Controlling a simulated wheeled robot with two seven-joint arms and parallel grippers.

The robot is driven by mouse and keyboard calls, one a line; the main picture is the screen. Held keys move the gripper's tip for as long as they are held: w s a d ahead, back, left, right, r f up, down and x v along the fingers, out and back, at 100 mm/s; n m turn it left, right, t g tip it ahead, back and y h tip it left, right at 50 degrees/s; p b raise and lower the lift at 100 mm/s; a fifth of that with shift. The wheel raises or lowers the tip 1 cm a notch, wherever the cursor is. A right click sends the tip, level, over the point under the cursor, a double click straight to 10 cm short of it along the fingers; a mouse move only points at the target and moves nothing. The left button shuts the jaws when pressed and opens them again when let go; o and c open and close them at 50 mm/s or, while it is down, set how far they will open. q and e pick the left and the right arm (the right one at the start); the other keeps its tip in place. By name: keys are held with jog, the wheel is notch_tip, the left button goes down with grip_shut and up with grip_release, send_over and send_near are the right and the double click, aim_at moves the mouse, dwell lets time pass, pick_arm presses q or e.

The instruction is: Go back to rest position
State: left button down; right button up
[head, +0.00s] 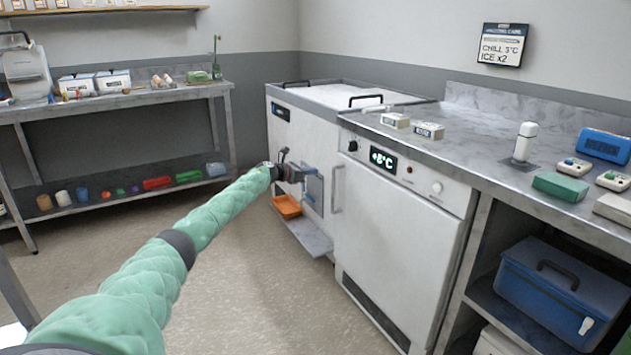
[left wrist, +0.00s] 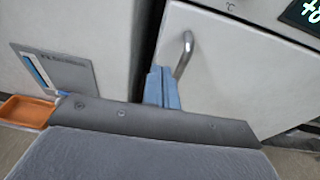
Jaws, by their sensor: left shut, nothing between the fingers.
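My left arm, in a green padded sleeve, reaches across the head view from the lower left. My left gripper (head: 292,173) is at its end, in front of the white chest unit's front panel. The gripper is shut and holds nothing. In the left wrist view its blue fingertips (left wrist: 161,88) are together and overlap the lower end of the metal door handle (left wrist: 185,52); whether they touch it cannot be told. The white cabinet door (head: 393,235) is closed, with a display reading +8°C (head: 383,159) above it. My right gripper is not in view.
An orange tray (head: 287,206) sticks out low on the chest unit, above a grey ledge (head: 308,237). The counter (head: 465,142) runs right with a white bottle (head: 524,142) and small boxes. A shelved workbench (head: 115,101) stands at left. Open floor lies between.

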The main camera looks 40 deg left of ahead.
pick_arm(q)
jog(key=s+a+r, duration=0.1)
jog(key=s+a, duration=0.4)
jog(key=shift+s+r, duration=0.25)
jog(key=shift+r, duration=0.1)
